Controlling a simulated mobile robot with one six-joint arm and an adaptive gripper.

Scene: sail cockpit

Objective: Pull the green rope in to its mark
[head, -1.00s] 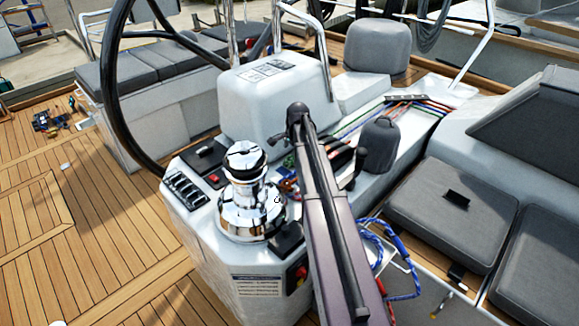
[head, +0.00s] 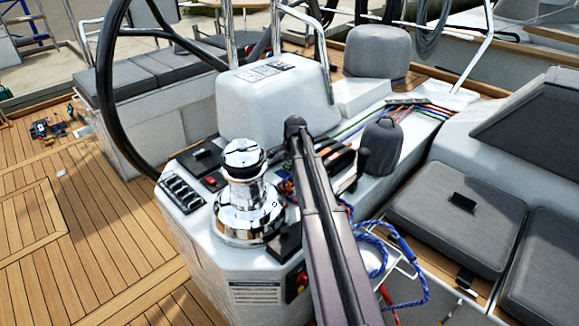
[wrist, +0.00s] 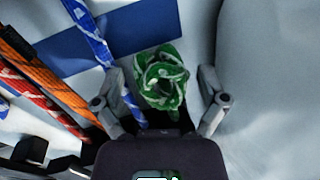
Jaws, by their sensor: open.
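The green rope (wrist: 160,78) shows in the wrist view as a bunched green-and-white coil or knot. It lies between the two spread fingers of my gripper (wrist: 162,92), with space visible on both sides. My gripper is open and I cannot see it touching the rope. In the head view my arm hides the gripper and the bunched rope. A thin green line (head: 364,122) runs there among other coloured lines toward the back right. I cannot make out a mark on the green rope.
A chrome winch (head: 243,195) stands left of my arm. A blue rope (wrist: 92,38) and an orange rope (wrist: 42,65) run close left of my gripper. A pale wall (wrist: 270,90) is at its right. A blue rope coil (head: 400,262) hangs right of my arm.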

